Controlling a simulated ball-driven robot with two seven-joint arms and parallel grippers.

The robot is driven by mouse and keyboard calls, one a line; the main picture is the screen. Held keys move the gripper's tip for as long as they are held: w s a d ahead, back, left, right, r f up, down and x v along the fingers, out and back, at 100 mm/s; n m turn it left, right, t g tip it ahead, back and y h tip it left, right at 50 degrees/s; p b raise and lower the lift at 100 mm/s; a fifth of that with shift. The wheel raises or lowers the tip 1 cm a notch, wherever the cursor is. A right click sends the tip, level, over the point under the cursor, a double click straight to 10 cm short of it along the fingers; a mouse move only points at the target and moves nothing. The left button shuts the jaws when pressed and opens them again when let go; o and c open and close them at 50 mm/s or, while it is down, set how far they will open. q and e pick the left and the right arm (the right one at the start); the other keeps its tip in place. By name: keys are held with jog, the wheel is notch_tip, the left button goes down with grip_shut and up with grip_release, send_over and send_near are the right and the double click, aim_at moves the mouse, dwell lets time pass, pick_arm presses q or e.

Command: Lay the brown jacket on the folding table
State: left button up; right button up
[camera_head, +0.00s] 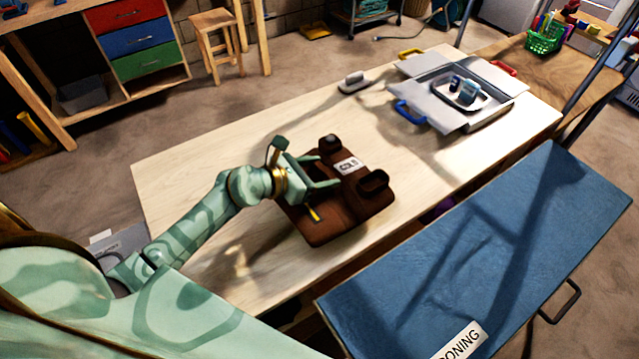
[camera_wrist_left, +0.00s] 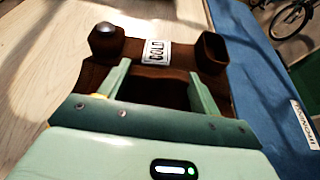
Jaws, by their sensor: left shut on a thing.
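The brown jacket (camera_head: 340,222) is a folded brown piece with a white label and two raised ends, over the near middle of the pale wooden folding table (camera_head: 220,150). My left gripper (camera_head: 330,172) reaches over it from the left, its two fingers on the jacket. In the left wrist view the fingers (camera_wrist_left: 158,85) stand apart with brown jacket (camera_wrist_left: 150,50) between and beyond them. The jacket appears to lie on or just above the tabletop; I cannot tell if it touches. My right gripper is in neither view.
A grey open case (camera_head: 470,125) with coloured handles and a tray stands at the table's far right. A small iron-like object (camera_head: 354,82) lies near the far edge. A blue ironing board (camera_head: 480,250) runs along the right side. The table's left part is clear.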

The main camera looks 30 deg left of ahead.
aim_at(319, 180)
pick_arm(q)
notch_tip(319, 180, down, 3)
jog(key=shift+b, duration=0.6)
jog(key=shift+f, duration=0.15)
jog(key=o, duration=1.5)
jog(key=shift+c, duration=0.2)
